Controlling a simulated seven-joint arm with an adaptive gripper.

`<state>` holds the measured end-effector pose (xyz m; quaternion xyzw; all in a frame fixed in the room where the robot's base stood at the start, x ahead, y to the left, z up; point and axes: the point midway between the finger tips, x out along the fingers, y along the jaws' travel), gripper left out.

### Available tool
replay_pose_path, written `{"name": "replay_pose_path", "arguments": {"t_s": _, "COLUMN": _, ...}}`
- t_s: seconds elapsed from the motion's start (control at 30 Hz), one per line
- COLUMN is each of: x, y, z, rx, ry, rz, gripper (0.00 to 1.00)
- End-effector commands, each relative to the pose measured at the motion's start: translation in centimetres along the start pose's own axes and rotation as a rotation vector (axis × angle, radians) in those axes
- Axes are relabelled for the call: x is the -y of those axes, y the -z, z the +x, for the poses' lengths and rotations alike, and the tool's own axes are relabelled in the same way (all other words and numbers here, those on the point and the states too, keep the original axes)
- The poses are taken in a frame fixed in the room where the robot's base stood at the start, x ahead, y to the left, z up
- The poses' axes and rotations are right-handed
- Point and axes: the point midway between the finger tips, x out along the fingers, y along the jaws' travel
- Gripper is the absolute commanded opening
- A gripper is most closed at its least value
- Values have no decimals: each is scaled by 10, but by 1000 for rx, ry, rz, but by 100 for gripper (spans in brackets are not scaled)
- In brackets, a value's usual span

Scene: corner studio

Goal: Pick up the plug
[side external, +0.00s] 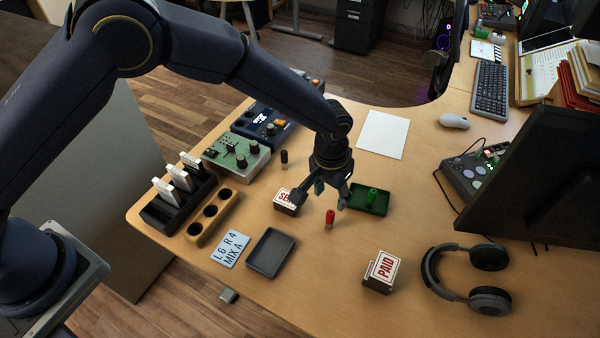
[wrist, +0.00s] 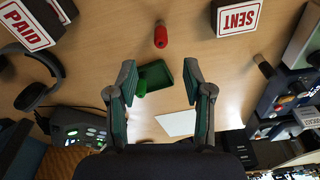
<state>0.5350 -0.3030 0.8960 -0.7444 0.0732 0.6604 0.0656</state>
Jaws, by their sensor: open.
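A red plug (side external: 330,218) stands upright on the table. In the wrist view the red plug (wrist: 160,37) lies beyond my fingertips, roughly centred between them. A green plug (side external: 372,195) stands in a small green tray (side external: 357,206); in the wrist view the green plug (wrist: 140,88) shows between my fingers. A dark plug (side external: 284,157) stands farther back, left of my gripper. My gripper (side external: 319,199) is open with nothing between its fingers, above the table close to the red plug; its spread fingers also show in the wrist view (wrist: 160,76).
The SENT block (side external: 287,201) is close to my left finger. A dark empty tray (side external: 270,253), a label card (side external: 230,248) and a wooden holed rack (side external: 212,217) lie left. The PAID block (side external: 381,271) and headphones (side external: 466,279) are front right. Bare table surrounds the red plug.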

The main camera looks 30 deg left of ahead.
Motion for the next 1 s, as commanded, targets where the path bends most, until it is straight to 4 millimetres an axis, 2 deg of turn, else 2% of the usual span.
{"name": "replay_pose_path", "arguments": {"t_s": 0.1, "x": 1, "y": 0, "z": 31, "rx": 3, "ry": 1, "rz": 0, "gripper": 51}}
{"name": "replay_pose_path", "arguments": {"t_s": 0.23, "x": 0, "y": 0, "z": 55, "rx": 1, "ry": 0, "rz": 0, "gripper": 51}}
{"name": "replay_pose_path", "arguments": {"t_s": 0.47, "x": 0, "y": 1, "z": 73, "rx": -1, "ry": -1, "rz": 0, "gripper": 51}}
{"name": "replay_pose_path", "arguments": {"t_s": 0.7, "x": 1, "y": 3, "z": 110, "rx": 1, "ry": 0, "rz": 0, "gripper": 51}}
{"name": "replay_pose_path", "arguments": {"t_s": 0.8, "x": 1, "y": 3, "z": 119, "rx": 0, "ry": 0, "rz": 0, "gripper": 51}}
{"name": "replay_pose_path", "arguments": {"t_s": 1.0, "x": 1, "y": 4, "z": 122, "rx": -2, "ry": -1, "rz": -1, "gripper": 51}}
